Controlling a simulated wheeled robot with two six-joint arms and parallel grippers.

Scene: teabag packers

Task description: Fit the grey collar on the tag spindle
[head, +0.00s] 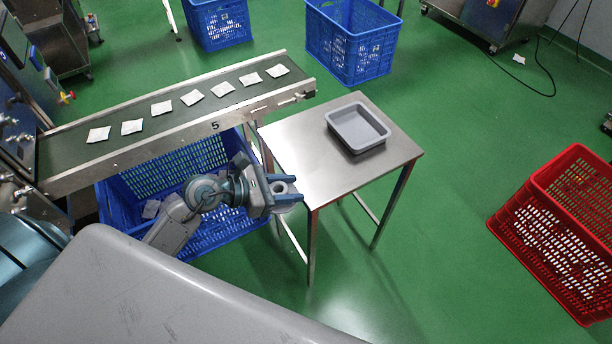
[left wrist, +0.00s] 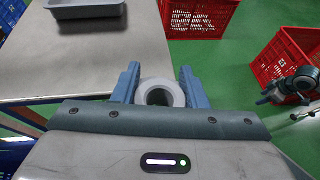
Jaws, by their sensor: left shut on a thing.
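The grey collar (left wrist: 158,95) is a pale ring with a dark round hole, held between the two blue fingers of my left gripper (left wrist: 160,88) in the left wrist view. In the head view my left gripper (head: 284,188) is shut on the collar (head: 281,187), at the near left corner of the steel table. I cannot make out the tag spindle in either view. Part of what looks like my right arm and gripper (left wrist: 287,94) shows at the right edge of the left wrist view, too small to tell its jaws.
The steel table (head: 290,150) carries a grey tray (head: 345,138). A conveyor (head: 165,125) with several teabags runs behind my left arm, a blue crate (head: 120,205) below it. A red crate (head: 555,250) stands far right. Green floor between table and red crate is clear.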

